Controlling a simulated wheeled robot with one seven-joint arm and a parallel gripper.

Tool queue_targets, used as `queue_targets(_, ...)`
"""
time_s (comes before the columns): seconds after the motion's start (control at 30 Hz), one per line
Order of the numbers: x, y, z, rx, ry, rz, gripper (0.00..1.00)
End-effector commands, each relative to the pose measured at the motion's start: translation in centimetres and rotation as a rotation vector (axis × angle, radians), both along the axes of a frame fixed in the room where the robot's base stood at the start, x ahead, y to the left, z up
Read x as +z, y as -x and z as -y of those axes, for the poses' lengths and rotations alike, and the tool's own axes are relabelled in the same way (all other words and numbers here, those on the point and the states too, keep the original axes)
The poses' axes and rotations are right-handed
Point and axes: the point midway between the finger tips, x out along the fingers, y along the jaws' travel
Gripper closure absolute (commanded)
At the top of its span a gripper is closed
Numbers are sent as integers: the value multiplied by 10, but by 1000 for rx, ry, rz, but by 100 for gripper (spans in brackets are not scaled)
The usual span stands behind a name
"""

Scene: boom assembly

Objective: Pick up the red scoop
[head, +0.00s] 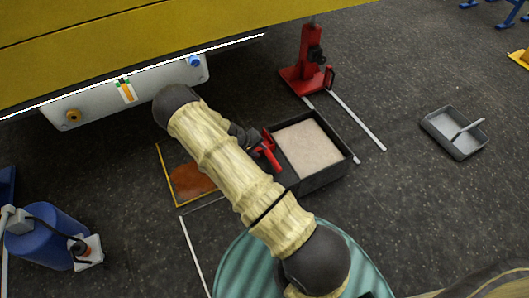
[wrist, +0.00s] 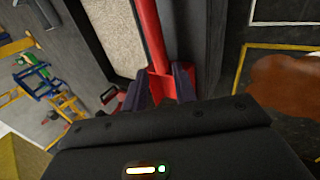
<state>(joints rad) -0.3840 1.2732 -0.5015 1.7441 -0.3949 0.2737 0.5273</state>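The red scoop (head: 270,156) lies at the left side of the dark bin (head: 325,177) in the head view. In the wrist view its long red part (wrist: 151,35) runs along the bin's wall. My gripper (wrist: 162,84) has its two dark fingers on either side of the scoop's wider red end. Red fills most of the gap, but I cannot tell whether the fingers press on it. In the head view my gripper (head: 254,143) is at the scoop's upper left end, its fingers partly hidden by my arm.
The bin holds pale granular material (head: 307,143). An orange-brown patch (head: 190,184) lies left of it. A red stand (head: 308,65) is behind it. A grey tray (head: 456,133) lies to the right. A yellow boom (head: 150,35) hangs overhead, and a blue barrel (head: 45,237) stands at left.

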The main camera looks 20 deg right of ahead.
Motion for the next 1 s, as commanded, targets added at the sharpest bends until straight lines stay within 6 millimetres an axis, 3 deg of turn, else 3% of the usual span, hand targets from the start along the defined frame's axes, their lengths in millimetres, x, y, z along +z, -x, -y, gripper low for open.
queue_targets(0.03,-13,0,6,-2,1,-1,72)
queue_targets(0.13,-24,0,14,-1,1,-1,72)
queue_targets(0.63,-31,-1,21,-1,0,-1,72)
queue_targets(1.0,-67,2,44,-1,0,-1,72)
